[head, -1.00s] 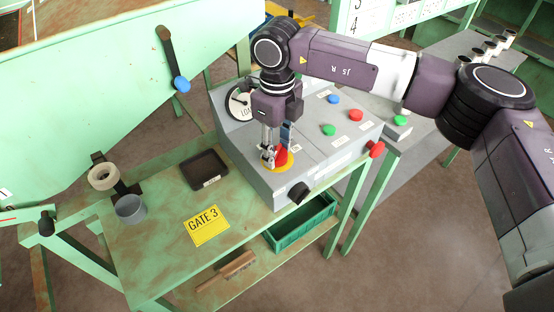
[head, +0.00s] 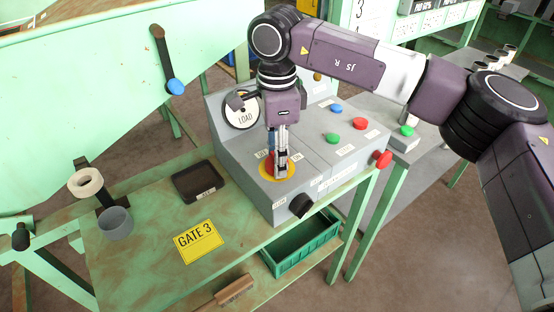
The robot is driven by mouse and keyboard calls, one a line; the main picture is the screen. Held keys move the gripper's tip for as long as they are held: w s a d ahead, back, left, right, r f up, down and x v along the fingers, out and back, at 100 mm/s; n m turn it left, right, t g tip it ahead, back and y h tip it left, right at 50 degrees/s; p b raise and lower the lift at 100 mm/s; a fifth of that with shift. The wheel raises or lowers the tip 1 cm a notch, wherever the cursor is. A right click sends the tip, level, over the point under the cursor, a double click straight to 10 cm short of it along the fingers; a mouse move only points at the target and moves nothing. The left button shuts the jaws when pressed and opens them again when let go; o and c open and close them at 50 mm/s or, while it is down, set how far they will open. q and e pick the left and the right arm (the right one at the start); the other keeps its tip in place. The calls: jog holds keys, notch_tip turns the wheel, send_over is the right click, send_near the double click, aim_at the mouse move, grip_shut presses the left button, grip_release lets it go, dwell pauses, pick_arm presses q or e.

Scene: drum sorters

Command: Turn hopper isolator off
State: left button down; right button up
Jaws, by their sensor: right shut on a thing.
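The hopper isolator is a red rotary handle (head: 269,164) on a yellow round plate (head: 264,174), on the sloped top of a grey control box (head: 238,150). My right gripper (head: 281,169) points down over it and is shut on the red handle. The fingers hide much of the handle, so its exact angle is hard to read. Small labels (head: 297,157) sit beside the plate, too small to read surely. My left gripper is not in view.
The box also carries blue (head: 337,109), red (head: 361,124) and green (head: 333,138) buttons, a black knob (head: 301,205) and a LOAD dial (head: 240,112). A black tray (head: 198,181), grey cup (head: 116,222) and yellow GATE 3 sign (head: 199,241) rest on the green bench.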

jog(key=shift+n, duration=0.6)
jog(key=shift+r, duration=0.1)
jog(key=o, duration=1.2)
jog(key=shift+c, duration=0.2)
notch_tip(320, 180, up, 12)
